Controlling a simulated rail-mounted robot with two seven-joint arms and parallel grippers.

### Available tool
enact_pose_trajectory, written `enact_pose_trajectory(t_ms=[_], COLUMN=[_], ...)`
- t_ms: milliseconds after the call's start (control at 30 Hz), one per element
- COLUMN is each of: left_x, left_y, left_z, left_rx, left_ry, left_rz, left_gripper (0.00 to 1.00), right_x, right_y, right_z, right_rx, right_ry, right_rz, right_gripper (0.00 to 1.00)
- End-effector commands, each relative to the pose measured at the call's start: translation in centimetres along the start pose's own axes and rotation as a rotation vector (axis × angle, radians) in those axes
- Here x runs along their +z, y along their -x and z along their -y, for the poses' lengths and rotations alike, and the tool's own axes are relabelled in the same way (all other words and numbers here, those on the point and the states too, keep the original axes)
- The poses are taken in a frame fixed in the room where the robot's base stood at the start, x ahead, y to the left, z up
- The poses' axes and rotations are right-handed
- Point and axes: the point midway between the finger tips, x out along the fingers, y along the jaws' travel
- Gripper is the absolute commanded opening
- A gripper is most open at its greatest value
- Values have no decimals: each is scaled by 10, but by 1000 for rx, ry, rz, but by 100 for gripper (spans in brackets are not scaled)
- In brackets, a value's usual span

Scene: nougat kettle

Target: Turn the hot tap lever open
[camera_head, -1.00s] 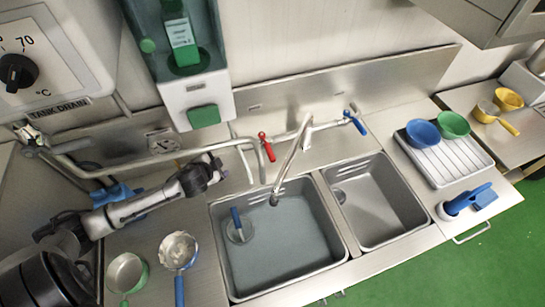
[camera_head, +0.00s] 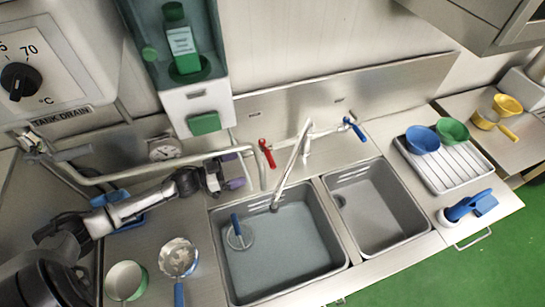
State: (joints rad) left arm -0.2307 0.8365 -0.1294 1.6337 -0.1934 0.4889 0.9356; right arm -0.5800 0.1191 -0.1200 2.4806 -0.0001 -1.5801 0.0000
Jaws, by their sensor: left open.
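The red tap lever (camera_head: 267,152) stands on the left side of the tap, behind the left basin. It is the likely hot lever, by its colour. A blue tap lever (camera_head: 355,129) is on the tap's right side. My left gripper (camera_head: 240,170) is open, with purple fingers, and points right. It is just left of the red lever and apart from it in the picture; the depth gap is hard to judge. Nothing shows between its fingers. My right gripper is out of view.
The left basin (camera_head: 228,272) holds a blue-handled round tool (camera_head: 238,233). The right basin (camera_head: 398,236) looks empty. A steel pipe (camera_head: 130,172) runs behind my left arm. A soap dispenser (camera_head: 204,122) hangs above. A pan (camera_head: 178,257) and a pot (camera_head: 126,281) stand on the left counter.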

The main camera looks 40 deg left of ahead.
Motion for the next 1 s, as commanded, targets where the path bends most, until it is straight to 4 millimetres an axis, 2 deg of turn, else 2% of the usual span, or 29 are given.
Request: enact_pose_trajectory(t_ms=[400, 600, 800, 1000], left_x=[-2, -2, -1, 0], left_y=[-74, -103, -121, -128], left_z=[0, 0, 0, 0], left_rx=[-1, -2, -2, -2], left_ry=[-3, -3, -2, -2], left_rz=[-3, 0, 0, 2], left_gripper=[99, 99, 99, 99], right_x=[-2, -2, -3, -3], right_y=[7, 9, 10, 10], right_z=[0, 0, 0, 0], right_rx=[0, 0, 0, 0], right_ry=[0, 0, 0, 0], right_rz=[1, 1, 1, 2], right_gripper=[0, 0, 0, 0])
